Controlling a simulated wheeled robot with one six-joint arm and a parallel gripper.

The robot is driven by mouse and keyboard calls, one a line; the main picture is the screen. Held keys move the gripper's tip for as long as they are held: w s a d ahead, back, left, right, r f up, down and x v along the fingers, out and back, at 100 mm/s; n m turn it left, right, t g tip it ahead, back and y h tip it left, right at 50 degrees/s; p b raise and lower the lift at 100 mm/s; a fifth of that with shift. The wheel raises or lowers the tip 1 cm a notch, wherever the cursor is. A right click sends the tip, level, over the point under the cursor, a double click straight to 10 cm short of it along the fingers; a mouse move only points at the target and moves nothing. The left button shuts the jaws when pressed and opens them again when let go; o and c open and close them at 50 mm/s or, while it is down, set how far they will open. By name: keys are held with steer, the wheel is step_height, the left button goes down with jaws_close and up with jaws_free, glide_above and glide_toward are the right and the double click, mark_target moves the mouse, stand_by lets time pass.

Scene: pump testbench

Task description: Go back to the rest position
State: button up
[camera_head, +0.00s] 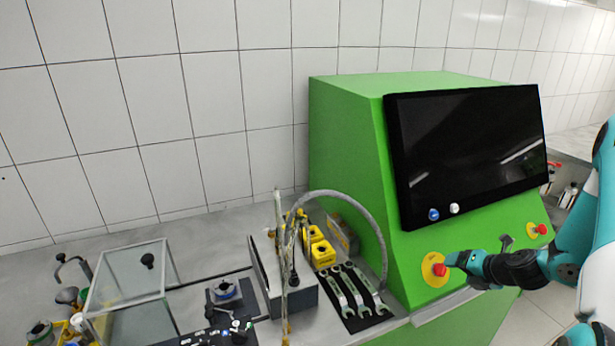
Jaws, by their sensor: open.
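My gripper (454,261) reaches in from the right on my teal and black arm. Its tip is at the red emergency-stop button (440,270) on a yellow disc, on the lower front of the green testbench cabinet (345,140). The fingertips are small here and partly overlap the button's edge. I cannot tell whether they touch it. I see nothing held in the gripper. Much of the arm at the right is cut off by the picture's edge.
A black screen (470,145) leans on the cabinet above the gripper, with blue and white buttons (434,214) below it. A second red button (542,229) is to the right. Wrenches (352,290), a grey hose (375,225) and a clear box (125,280) occupy the bench at left.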

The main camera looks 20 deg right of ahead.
steer(key=w+a+r+n+g+y+b, duration=0.1)
steer(key=w+a+r+n+y+b, duration=0.2)
steer(key=a+n, duration=0.4)
steer(key=w+a+r+n+g+y+b, duration=0.1)
steer(key=w+a+r+n, duration=0.2)
steer(key=a+r+n, duration=0.35)
steer(key=s+a+r+n+g+y+b, duration=0.1)
steer(key=s+a+r+n+g+b, duration=0.15)
steer(key=a+n, duration=0.55)
steer(key=s+a+r+n+g+b, duration=0.1)
steer(key=s+a+r+n+b, duration=0.15)
steer(key=a+n, duration=0.65)
steer(key=s+a+r+n+g+b, duration=0.1)
steer(key=s+a+n, duration=0.2)
steer(key=s+n, duration=0.3)
steer(key=s+a+n+g+h+b, duration=0.1)
steer(key=s+a+n+b, duration=0.1)
steer(key=s+a+n, duration=0.2)
steer(key=s+a+r+n+g+b, duration=0.1)
steer(key=s+a+n, duration=0.3)
steer(key=s+n, duration=0.6)
steer(key=shift+r+n+g, duration=0.35)
steer(key=shift+n+g, duration=0.1)
steer(key=shift+n, duration=0.6)
